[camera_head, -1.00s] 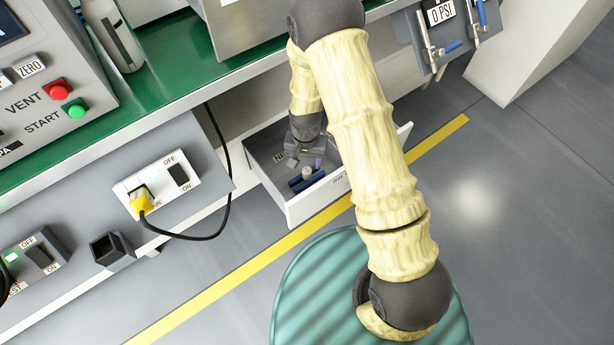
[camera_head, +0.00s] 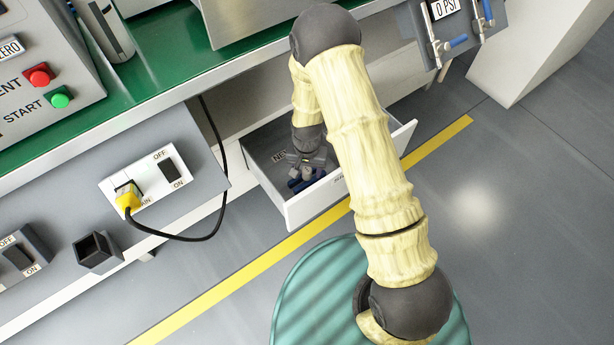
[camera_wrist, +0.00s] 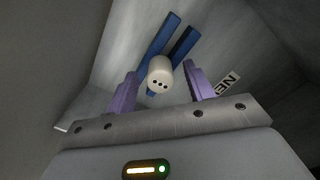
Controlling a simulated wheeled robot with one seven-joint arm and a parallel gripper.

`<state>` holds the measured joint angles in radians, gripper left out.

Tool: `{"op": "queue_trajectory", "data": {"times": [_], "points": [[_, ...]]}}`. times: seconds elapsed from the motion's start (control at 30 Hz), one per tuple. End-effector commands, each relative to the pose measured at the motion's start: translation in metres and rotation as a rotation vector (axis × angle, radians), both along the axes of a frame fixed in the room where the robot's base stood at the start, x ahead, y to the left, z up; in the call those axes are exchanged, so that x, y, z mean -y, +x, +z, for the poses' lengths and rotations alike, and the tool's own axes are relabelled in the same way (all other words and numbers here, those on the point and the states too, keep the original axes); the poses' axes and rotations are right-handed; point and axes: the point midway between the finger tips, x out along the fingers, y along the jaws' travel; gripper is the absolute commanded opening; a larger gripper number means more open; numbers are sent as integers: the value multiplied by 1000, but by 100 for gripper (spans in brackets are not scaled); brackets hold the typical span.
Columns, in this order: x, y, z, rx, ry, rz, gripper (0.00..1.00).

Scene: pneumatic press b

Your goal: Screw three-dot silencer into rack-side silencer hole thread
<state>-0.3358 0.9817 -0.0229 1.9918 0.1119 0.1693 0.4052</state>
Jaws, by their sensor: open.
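The three-dot silencer (camera_wrist: 160,74) shows in the wrist view as a pale, rounded cap with three dark dots facing the camera. My gripper (camera_wrist: 160,85) is open, with one purple finger on each side of the silencer; I cannot tell whether either finger touches it. In the head view, my gripper (camera_head: 307,168) is down inside the open drawer (camera_head: 318,207), and the arm partly covers it. The rack-side silencer hole thread cannot be made out in these frames.
Blue rods (camera_wrist: 158,48) lie in the drawer beside the silencer, close to the fingers. A "NEW" label (camera_wrist: 229,82) is on the drawer floor. The drawer walls surround my gripper closely. A black cable (camera_head: 222,190) hangs left of the drawer.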

Motion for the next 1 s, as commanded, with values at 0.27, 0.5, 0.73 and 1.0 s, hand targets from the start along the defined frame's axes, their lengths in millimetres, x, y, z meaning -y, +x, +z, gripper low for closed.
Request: {"op": "queue_trajectory", "data": {"times": [0.27, 0.5, 0.73, 1.0], "points": [[0, 0, -13, 1, 0, 1, 53], [0, 0, -13, 0, 0, 1, 53], [0, 0, -13, 0, 0, 1, 39], [0, 0, -13, 0, 0, 1, 5]]}}
